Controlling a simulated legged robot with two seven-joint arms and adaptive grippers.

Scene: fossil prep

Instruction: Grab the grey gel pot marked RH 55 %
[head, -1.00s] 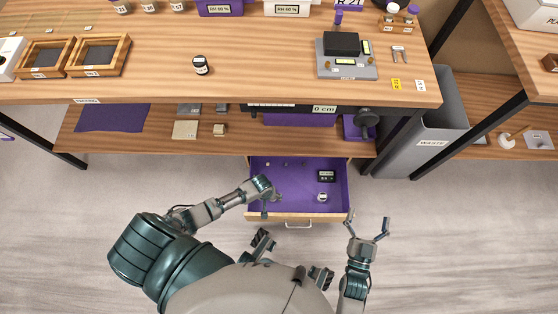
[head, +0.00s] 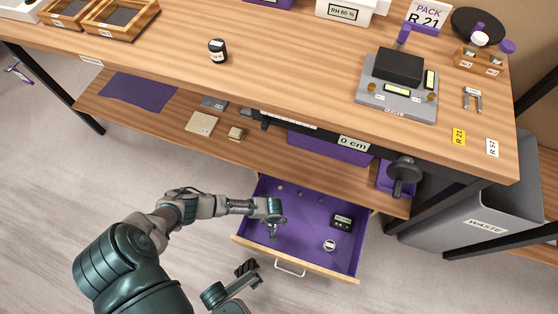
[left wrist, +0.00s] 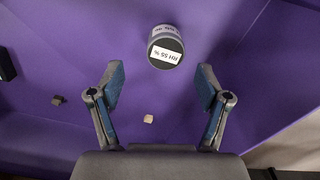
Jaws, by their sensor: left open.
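The grey gel pot (left wrist: 166,48), with a white label reading RH 55 %, stands in the purple-lined drawer in the left wrist view. In the head view a small pot with a pale top (head: 330,245), apparently the same one, is in the open drawer's right part. My left gripper (head: 272,231) is over the drawer, to the left of that pot. In the left wrist view its fingers (left wrist: 160,82) are spread and empty, with the pot beyond the tips and not between them.
The open drawer (head: 310,265) also holds a dark labelled box (head: 342,222) near the pot and several tiny pieces at the back. The workbench (head: 290,70) overhangs behind it. A grey waste bin (head: 480,226) stands at the right.

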